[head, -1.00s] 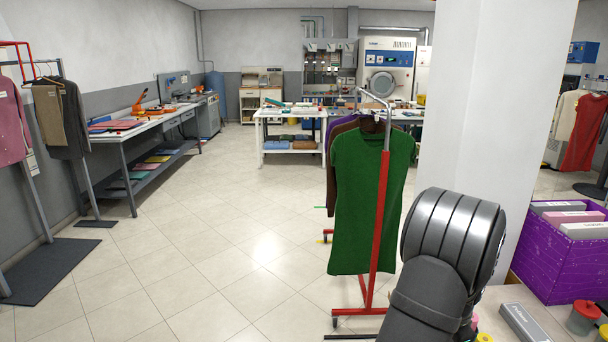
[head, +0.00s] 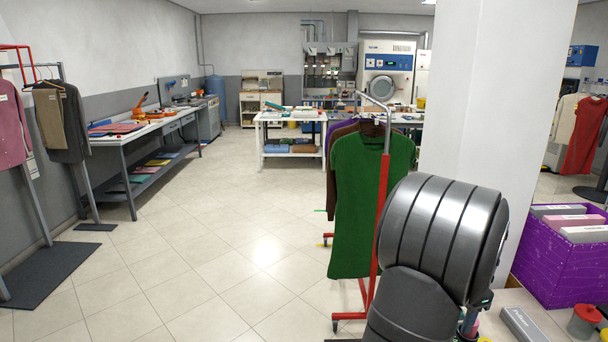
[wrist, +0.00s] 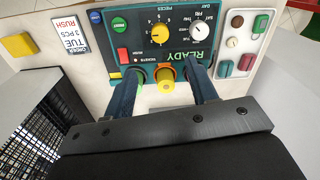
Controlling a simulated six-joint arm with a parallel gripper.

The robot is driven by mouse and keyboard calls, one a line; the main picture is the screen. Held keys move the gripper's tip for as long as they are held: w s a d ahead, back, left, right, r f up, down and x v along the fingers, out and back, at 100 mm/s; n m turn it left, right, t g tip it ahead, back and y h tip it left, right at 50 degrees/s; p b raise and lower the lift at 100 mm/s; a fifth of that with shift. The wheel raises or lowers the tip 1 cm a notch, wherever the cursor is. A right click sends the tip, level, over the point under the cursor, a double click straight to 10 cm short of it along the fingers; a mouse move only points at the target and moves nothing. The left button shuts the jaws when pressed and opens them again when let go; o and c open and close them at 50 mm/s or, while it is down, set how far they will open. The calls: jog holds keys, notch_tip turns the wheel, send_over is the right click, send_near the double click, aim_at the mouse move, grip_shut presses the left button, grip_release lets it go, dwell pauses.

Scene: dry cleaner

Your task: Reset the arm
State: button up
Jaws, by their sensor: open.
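My gripper (wrist: 167,72) shows in the wrist view with its two dark fingers apart. The fingertips are at the lower edge of a dark green control panel (wrist: 128,40) with dials and the word READY. A yellow and orange knob (wrist: 167,87) shows between the fingers. I cannot tell whether they touch it. In the head view my arm stands at the lower right, and my gripper is out of sight there.
A red rack (head: 383,200) with a green garment (head: 358,215) stands close beside my arm. A white pillar (head: 490,90) is behind it. A purple box (head: 565,260) is at the right. A black mesh (wrist: 32,125) is at the wrist view's lower left. The middle floor is open.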

jog(key=f, duration=1.4)
jog(key=shift+w, duration=0.2)
jog(key=n, duration=0.4)
jog(key=shift+r, duration=0.15)
jog(key=n, duration=0.4)
jog(key=shift+n, duration=0.4)
jog(key=n, duration=0.8)
